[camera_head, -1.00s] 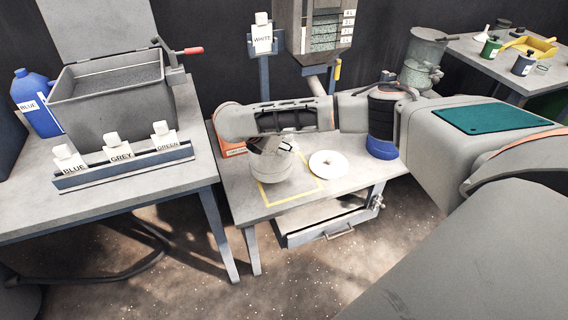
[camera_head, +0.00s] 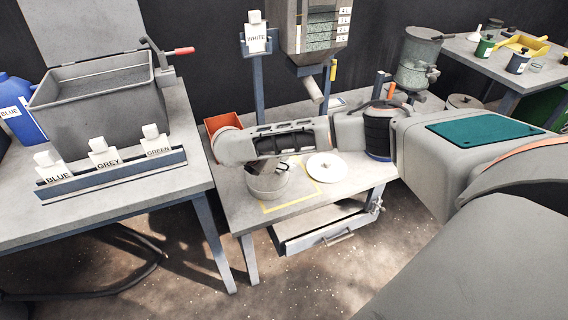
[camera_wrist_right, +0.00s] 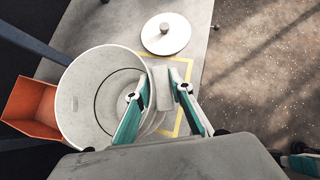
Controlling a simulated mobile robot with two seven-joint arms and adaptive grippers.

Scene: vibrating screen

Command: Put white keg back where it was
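The white keg (camera_head: 264,188) is a pale, open-topped round container over the left part of the yellow square outline (camera_head: 318,190) on the middle table. In the right wrist view its open mouth (camera_wrist_right: 95,95) faces me and looks empty. My right gripper (camera_wrist_right: 162,82) is at the keg's side, its two fingers closed on a pale upright part between them. The fingers also show, small and dark, at the keg's rim in the head view (camera_head: 284,168). I cannot tell if the keg's base touches the table. My left gripper is not in view.
A round white lid (camera_head: 325,166) lies flat right of the keg. An orange bin (camera_head: 222,123) stands behind left. A drawer (camera_head: 322,230) sits below the tabletop. A WHITE-labelled bottle (camera_head: 256,36) hangs on a blue stand; similar bottles stand in a rack (camera_head: 112,176) at left.

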